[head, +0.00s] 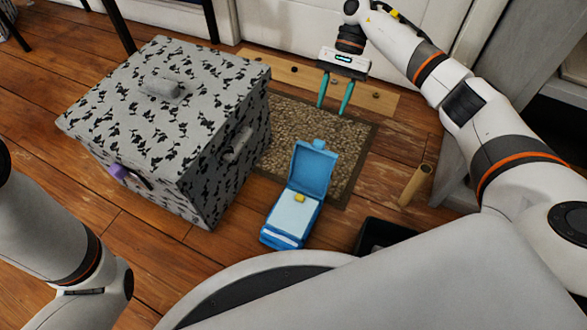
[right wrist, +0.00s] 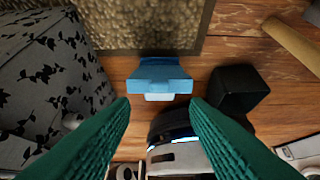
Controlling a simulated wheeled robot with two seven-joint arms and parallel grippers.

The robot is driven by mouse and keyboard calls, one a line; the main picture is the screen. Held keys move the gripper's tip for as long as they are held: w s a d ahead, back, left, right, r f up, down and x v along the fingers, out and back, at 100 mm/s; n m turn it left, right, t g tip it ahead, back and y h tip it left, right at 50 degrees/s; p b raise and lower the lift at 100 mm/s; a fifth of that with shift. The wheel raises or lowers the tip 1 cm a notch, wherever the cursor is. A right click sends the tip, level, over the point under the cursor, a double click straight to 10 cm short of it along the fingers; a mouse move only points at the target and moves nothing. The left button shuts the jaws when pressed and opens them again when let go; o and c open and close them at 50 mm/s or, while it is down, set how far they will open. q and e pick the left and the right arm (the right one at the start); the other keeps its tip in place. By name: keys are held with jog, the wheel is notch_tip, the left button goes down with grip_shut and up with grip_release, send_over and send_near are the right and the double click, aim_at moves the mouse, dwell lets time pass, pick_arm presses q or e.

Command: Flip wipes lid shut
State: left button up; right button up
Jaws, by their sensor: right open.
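The blue wipes box (head: 291,216) sits on the wooden floor at the front edge of the mat. Its hinged lid (head: 313,168) stands open, raised at the far end. A white top with a small yellow piece (head: 299,198) is exposed. My right gripper (head: 336,109) is open and empty, pointing down beyond the lid, apart from it. In the right wrist view the blue lid (right wrist: 160,75) shows ahead, in the gap between the two green fingers. My left arm shows at the lower left, but its gripper is out of view.
A large patterned box (head: 165,130) stands left of the wipes box. A brown mat (head: 310,135) lies behind it, with a wooden board (head: 285,71) farther back. A black bin (head: 382,234) and a cardboard tube (head: 415,185) stand to the right.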

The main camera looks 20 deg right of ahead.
aim_at(320, 140)
jog(key=shift+p+x, duration=0.6)
jog(key=shift+x, duration=2.9)
jog(key=shift+s+a+f, duration=0.1)
jog(key=shift+f, duration=0.1)
jog(key=shift+s+f+b, duration=0.1)
jog(key=shift+b, duration=0.2)
jog(key=shift+a, duration=0.1)
jog(key=shift+c, duration=0.5)
